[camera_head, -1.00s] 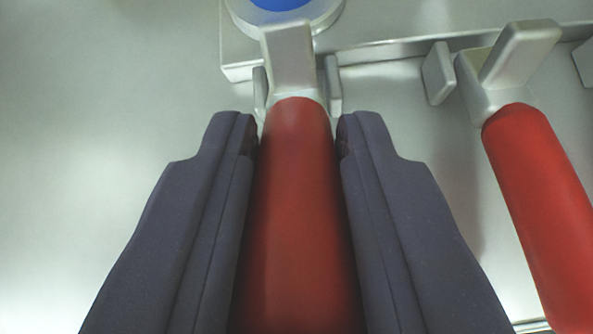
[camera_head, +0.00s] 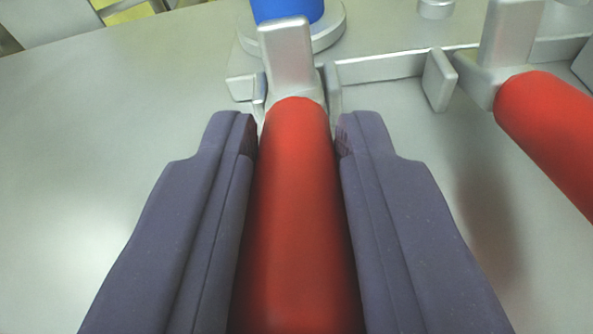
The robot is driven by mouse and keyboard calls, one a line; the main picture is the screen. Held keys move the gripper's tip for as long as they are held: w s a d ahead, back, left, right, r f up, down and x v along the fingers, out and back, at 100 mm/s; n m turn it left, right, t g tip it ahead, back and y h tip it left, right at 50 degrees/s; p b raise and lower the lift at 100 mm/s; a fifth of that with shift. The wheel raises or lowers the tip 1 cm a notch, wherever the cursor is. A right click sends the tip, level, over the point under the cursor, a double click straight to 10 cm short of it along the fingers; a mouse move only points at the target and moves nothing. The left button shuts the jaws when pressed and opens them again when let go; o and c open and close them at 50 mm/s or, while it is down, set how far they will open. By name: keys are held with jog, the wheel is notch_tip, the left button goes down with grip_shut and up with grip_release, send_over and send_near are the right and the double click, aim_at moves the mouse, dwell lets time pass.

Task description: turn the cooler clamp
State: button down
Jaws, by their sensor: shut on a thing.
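A clamp with a red handle (camera_head: 297,210) runs up the middle of the view to a silver metal head (camera_head: 287,55). My gripper (camera_head: 298,125) has its two dark fingers on either side of the red handle and is shut on it. The head sits between two small metal lugs at the edge of a metal block. The lower end of the handle is out of view.
A second red-handled clamp (camera_head: 550,120) stands at the right, apart from my fingers. A blue cylinder (camera_head: 287,10) on a round metal base (camera_head: 330,35) is behind the held clamp. The smooth metal surface (camera_head: 90,150) at the left is clear.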

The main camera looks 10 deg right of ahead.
jog(key=shift+f, duration=0.2)
jog(key=c, duration=0.9)
grip_release()
jog(key=shift+c, duration=0.2)
jog(key=shift+r, duration=0.1)
jog(key=shift+s+a, duration=0.15)
jog(key=shift+s, duration=0.05)
jog(key=p+v, duration=0.2)
jog(key=v, duration=0.5)
jog(key=shift+s+p, duration=0.2)
jog(key=shift+p, duration=0.2)
